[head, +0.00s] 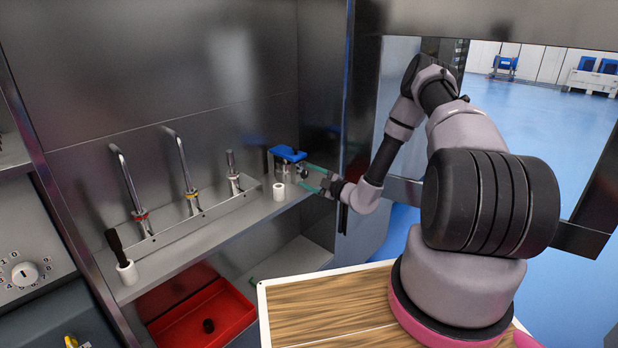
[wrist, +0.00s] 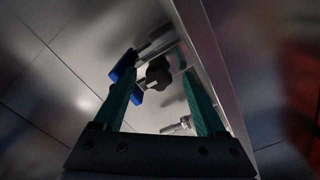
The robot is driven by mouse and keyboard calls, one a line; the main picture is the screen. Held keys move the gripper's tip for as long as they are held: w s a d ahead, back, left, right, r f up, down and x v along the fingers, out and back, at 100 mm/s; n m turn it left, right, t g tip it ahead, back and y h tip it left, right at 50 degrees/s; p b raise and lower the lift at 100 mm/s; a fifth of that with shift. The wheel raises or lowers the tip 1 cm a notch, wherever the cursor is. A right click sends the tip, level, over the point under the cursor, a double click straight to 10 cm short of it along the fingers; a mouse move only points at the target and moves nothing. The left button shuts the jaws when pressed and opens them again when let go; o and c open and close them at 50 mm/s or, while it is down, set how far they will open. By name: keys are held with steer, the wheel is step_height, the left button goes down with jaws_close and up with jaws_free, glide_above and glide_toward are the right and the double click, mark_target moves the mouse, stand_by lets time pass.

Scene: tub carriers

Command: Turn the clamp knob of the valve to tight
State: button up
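The valve has a blue handle (head: 288,153) and stands at the right end of the steel shelf in the head view. In the wrist view its blue handle (wrist: 124,68) is at the left finger's tip, and I cannot tell whether they touch. The dark lobed clamp knob (wrist: 157,73) shows beside the handle, between the fingertips in the picture. My gripper (head: 307,176) reaches in from the right, close to the valve. Its two green fingers (wrist: 160,80) are apart, with a gap around the knob. The knob's setting cannot be read.
A white cylinder (head: 279,191) stands just left of my gripper on the shelf (head: 208,225). Several upright taps stand in a rack (head: 196,218) further left. A black brush in a white holder (head: 127,272) is at the left end. A red tub (head: 203,320) sits below.

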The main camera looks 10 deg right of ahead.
steer(key=shift+r, duration=0.1)
steer(key=v, duration=1)
steer(key=shift+s+d, duration=0.25)
steer(key=shift+s, duration=0.05)
steer(key=s+a+r+n+g+y, duration=0.1)
steer(key=s+a+r+n+g, duration=0.25)
steer(key=r+n, duration=0.5)
steer(key=s+a+r+n+g+y, duration=0.1)
steer(key=s+a+r+n+g, duration=0.3)
steer(key=r+n, duration=0.45)
steer(key=s+a+r+n+g+y, duration=0.1)
steer(key=s+a+r+n+g, duration=0.2)
steer(key=r+n+g, duration=0.45)
steer(key=s+d+r+n+t+h, duration=0.3)
steer(key=s+r+n, duration=0.6)
steer(key=n, duration=0.4)
steer(key=s+d+r+n+t+h, duration=0.4)
steer(key=s+r+n+h, duration=0.4)
steer(key=n, duration=0.4)
steer(key=shift+s+d+r+n+t+h, duration=0.35)
steer(key=shift+s+d+r, duration=0.4)
steer(key=shift+s, duration=0.4)
steer(key=shift+f, duration=0.1)
steer(key=shift+c, duration=0.3)
